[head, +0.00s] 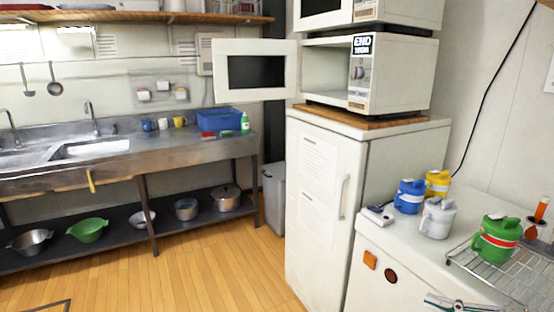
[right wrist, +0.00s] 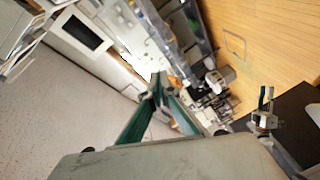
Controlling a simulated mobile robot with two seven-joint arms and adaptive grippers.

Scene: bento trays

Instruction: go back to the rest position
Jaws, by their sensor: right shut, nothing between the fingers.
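My right gripper (head: 440,302) shows at the bottom right edge of the head view, low in front of the white counter. In the right wrist view its green fingers (right wrist: 157,88) meet at the tips with nothing between them. What looks like my left gripper (right wrist: 266,98) shows small at the right of the right wrist view, and whether it is open or shut is unclear. It is not in the head view.
The white counter (head: 372,240) holds blue (head: 409,197), yellow (head: 438,184), white (head: 437,219) and green (head: 495,240) jugs. A wire rack (head: 478,268) lies under the green one. The microwave door (head: 285,70) hangs open above the fridge (head: 318,220). The wooden floor (head: 215,270) is clear.

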